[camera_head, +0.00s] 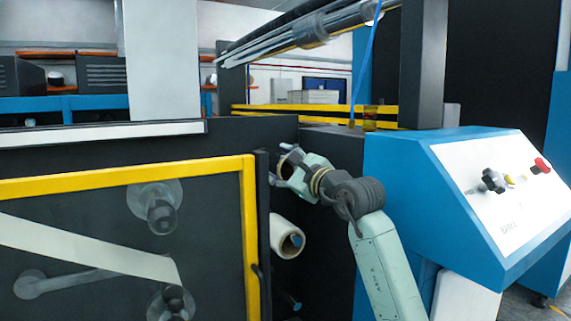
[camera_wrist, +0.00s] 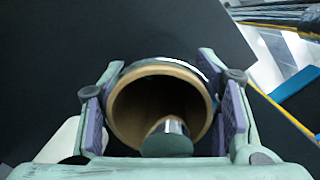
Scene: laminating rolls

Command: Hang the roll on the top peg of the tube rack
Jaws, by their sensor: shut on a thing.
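In the wrist view my gripper (camera_wrist: 163,105) is shut on a roll (camera_wrist: 117,112), with a purple-padded finger on each side. The roll's open tan core faces the camera. A round peg end (camera_wrist: 167,142) shows within the lower part of this opening, so the roll appears to be around the top peg. I cannot tell how far along the peg it sits. In the head view my gripper (camera_head: 288,165) is at the dark panel of the tube rack (camera_head: 325,240), near its upper edge. It mostly hides the held roll there.
Another pale roll (camera_head: 283,228) hangs on a blue-ended peg below my gripper. A bare peg (camera_head: 290,300) is lower still. A yellow-framed door (camera_head: 250,230) stands close at left. A blue control console (camera_head: 410,190) stands close at right.

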